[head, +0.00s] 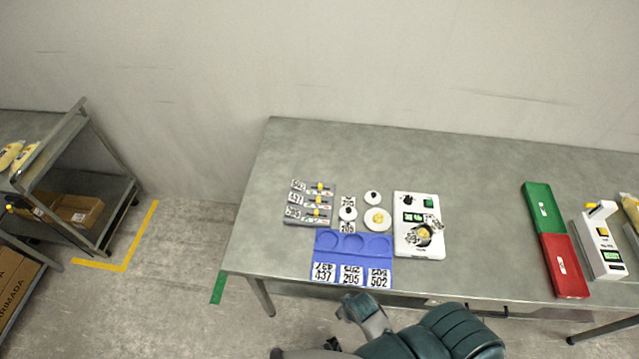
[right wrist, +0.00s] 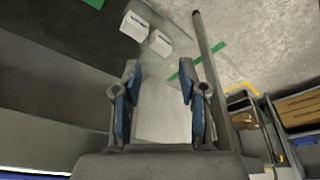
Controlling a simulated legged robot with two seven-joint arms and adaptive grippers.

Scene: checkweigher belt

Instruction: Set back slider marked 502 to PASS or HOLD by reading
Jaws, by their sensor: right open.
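A grey slider panel (head: 309,222) lies on the left part of the table, with three rows, black-and-white number labels and yellow knobs. The back slider (head: 320,186) has a label that seems to read 502; its knob position is too small to read against PASS or HOLD. A white scale (head: 401,246) stands right of it with a green display (head: 413,217), whose digits I cannot read. A blue tray (head: 322,243) has labels 437, 205 and 502. My right gripper (right wrist: 159,72) is open and empty in the right wrist view. My left gripper is out of view.
White round pieces (head: 377,219) lie between panel and scale. A green tray (head: 543,208), a red tray (head: 564,266) and a white device (head: 603,247) stand at the right. The table (head: 480,200) is bare between. A cart (head: 75,190) stands left.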

